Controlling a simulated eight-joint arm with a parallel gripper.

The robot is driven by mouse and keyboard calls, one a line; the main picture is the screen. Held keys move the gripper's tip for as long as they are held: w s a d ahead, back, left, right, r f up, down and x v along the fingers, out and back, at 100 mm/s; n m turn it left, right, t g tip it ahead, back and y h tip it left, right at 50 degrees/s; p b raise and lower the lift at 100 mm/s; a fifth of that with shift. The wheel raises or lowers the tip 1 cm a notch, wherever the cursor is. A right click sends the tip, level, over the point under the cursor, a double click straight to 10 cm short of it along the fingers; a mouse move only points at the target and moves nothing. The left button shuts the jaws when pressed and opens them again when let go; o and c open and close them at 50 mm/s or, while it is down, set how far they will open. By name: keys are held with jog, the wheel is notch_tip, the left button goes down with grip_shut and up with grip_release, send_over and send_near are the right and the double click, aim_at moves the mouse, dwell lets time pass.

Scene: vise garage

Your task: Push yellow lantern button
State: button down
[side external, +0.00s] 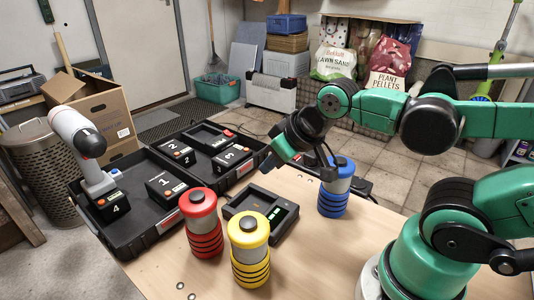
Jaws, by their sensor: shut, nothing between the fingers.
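The yellow lantern (250,265) stands upright at the front of the wooden table, with a pale upper body, yellow bands and a yellow top. Its round dark button (247,220) is on top and in clear view. My gripper (328,173) is shut and empty. It points down beside the blue lantern's upper part, behind and to the right of the yellow lantern and well apart from it. I cannot tell whether it touches the blue lantern.
The red lantern (202,224) stands close left of the yellow one. The blue lantern (334,204) is behind right. A black charger with green lights (276,214) lies between them. An open black case (140,238) with numbered batteries and a white-grey tool (76,135) is at left.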

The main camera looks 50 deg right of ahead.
jog(key=shift+a, duration=0.1)
notch_tip(320, 180, up, 9)
jog(key=n+t+h, duration=0.2)
jog(key=n+h, duration=0.1)
jog(key=n, duration=0.2)
send_over(252, 225)
jog(key=shift+r, duration=0.2)
jog(key=shift+f, duration=0.15)
jog(key=shift+f, duration=4.3)
jog(key=shift+f, duration=0.1)
jog(key=shift+f, duration=0.3)
